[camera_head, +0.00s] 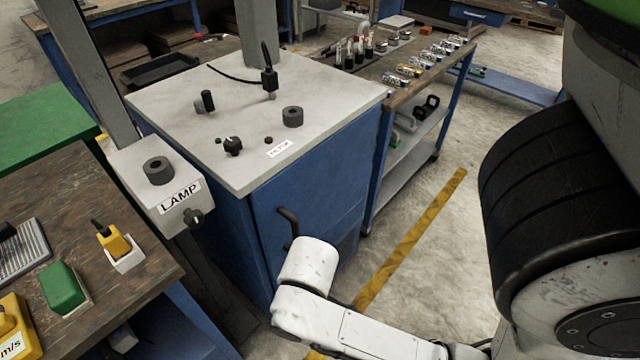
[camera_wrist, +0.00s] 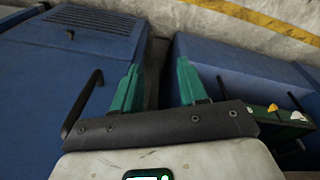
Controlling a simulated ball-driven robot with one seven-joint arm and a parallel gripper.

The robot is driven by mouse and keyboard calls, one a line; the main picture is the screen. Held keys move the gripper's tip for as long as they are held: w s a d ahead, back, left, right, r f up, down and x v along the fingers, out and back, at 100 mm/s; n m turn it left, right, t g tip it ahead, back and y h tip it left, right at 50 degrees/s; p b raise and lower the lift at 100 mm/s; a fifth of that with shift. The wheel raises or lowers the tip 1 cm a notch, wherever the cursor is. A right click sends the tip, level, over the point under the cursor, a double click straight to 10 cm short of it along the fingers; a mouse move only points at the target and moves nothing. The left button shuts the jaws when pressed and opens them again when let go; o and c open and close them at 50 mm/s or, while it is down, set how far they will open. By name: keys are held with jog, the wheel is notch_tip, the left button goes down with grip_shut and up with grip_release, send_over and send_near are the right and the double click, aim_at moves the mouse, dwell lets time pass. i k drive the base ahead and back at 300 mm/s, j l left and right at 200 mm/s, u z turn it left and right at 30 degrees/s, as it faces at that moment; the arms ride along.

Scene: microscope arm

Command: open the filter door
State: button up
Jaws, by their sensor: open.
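The blue cabinet (camera_head: 285,178) has a pale grey top with a small label whose text I cannot read surely. A black bar handle (camera_head: 289,220) is on its front door, partly hidden by my white arm. In the wrist view, a dark bar handle (camera_wrist: 84,102) stands on a blue panel (camera_wrist: 50,75), left of my gripper. My gripper (camera_wrist: 158,78) is open and empty, with its green fingers apart over the dark gap between two blue units. The handle is outside the fingers, beside the left one. In the head view the fingers are hidden behind my arm.
The lamp box (camera_head: 165,190) is left of the cabinet. A wooden bench (camera_head: 70,190) with coloured switches is at the left. A cart (camera_head: 405,150) stands behind on the right. Open floor with a yellow line (camera_head: 415,235) lies right of the cabinet.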

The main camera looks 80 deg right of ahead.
aim_at(309, 195)
jog(key=k+l, duration=0.1)
jog(key=l, duration=0.3)
jog(key=k+l, duration=0.15)
jog(key=l, duration=0.3)
jog(key=k+l, duration=0.1)
jog(key=l, duration=0.3)
jog(key=k+l, duration=0.15)
jog(key=l, duration=0.3)
jog(key=k+l, duration=0.1)
jog(key=l, duration=0.3)
jog(key=k+l, duration=0.15)
jog(key=l, duration=0.25)
